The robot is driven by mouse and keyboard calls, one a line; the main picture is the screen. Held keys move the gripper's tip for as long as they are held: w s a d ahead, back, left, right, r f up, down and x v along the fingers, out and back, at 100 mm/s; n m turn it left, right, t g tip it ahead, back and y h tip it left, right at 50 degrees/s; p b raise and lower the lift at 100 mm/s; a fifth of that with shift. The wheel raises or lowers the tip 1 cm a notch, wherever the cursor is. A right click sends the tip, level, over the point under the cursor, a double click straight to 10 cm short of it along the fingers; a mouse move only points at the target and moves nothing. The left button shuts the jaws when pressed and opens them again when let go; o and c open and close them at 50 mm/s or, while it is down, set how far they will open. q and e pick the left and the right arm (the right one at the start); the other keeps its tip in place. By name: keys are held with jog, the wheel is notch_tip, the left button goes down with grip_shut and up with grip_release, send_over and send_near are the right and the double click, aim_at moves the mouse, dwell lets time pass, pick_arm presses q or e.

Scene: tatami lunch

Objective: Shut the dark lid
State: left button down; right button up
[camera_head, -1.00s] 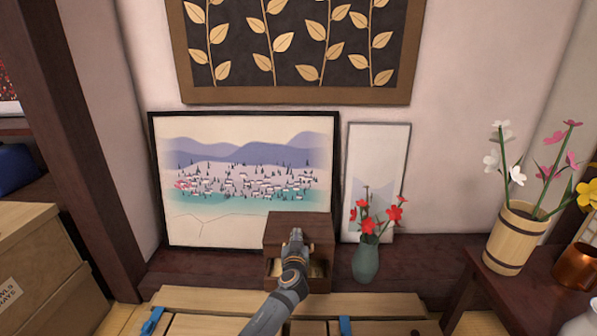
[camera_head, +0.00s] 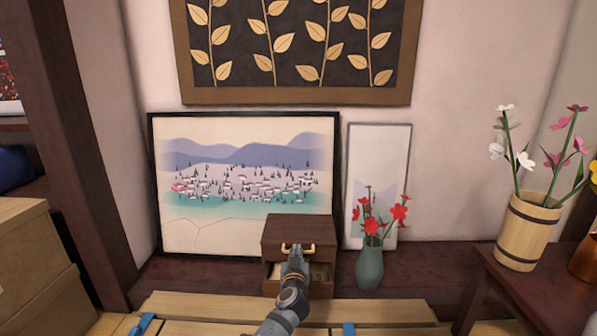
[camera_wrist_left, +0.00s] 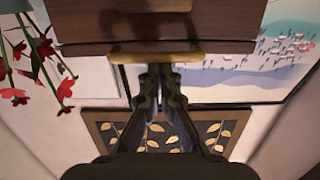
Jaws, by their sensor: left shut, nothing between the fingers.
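A small dark brown wooden box (camera_head: 272,250) stands on the dark ledge against the wall. Its dark lid (camera_head: 318,228) has a brass handle (camera_head: 311,247) at the near side. Below the handle a light opening shows; my arm partly covers it. My left gripper (camera_head: 294,252) is shut and empty, in front of the box at the handle. In the left wrist view the shut fingertips (camera_wrist_left: 160,72) are close to the brass handle (camera_wrist_left: 110,63); I cannot tell if they touch. My right gripper is not in view.
A teal vase (camera_head: 369,268) with red flowers stands close to the right of the box. A landscape picture (camera_head: 200,235) and a narrow frame (camera_head: 385,150) lean behind. A slatted wooden surface (camera_head: 385,311) lies in front. A wooden bucket (camera_head: 520,240) stands further right.

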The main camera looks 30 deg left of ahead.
pick_arm(q)
jog(key=shift+s+f, duration=0.15)
jog(key=shift+f, duration=0.5)
notch_tip(320, 180, up, 5)
jog(key=p, duration=0.4)
jog(key=f+p+v, duration=0.1)
jog(key=f+v, duration=0.1)
jog(key=v, duration=0.6)
jog(key=shift+s+d, duration=0.35)
jog(key=shift+d, duration=0.05)
